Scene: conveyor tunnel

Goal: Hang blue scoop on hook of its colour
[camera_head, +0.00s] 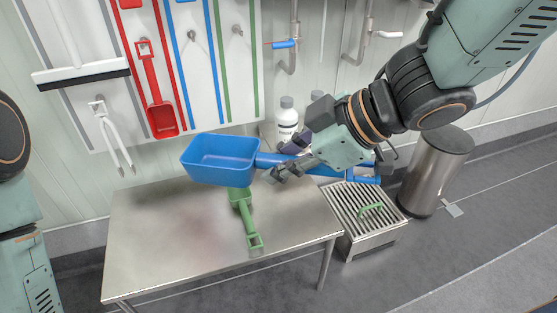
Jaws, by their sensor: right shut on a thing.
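The blue scoop (219,160) is held in the air above the steel table, its bowl to the left and its handle running right. My right gripper (284,172) is shut on the scoop's handle near the bowl. The tool board (219,103) on the wall has coloured outlines. A hook (191,36) inside the blue outline is empty. A hook (237,30) inside the green outline is also empty. A red scoop (160,117) hangs inside the red outline. My left gripper is out of view; only parts of my left arm show at the left edge.
The steel table (160,245) bears a green scoop (245,222). A white squeegee (81,74) and white tongs (113,135) hang at the left. White bottles (287,118) stand behind the table. A grated drain box (371,239) and a steel bin (435,172) stand at the right.

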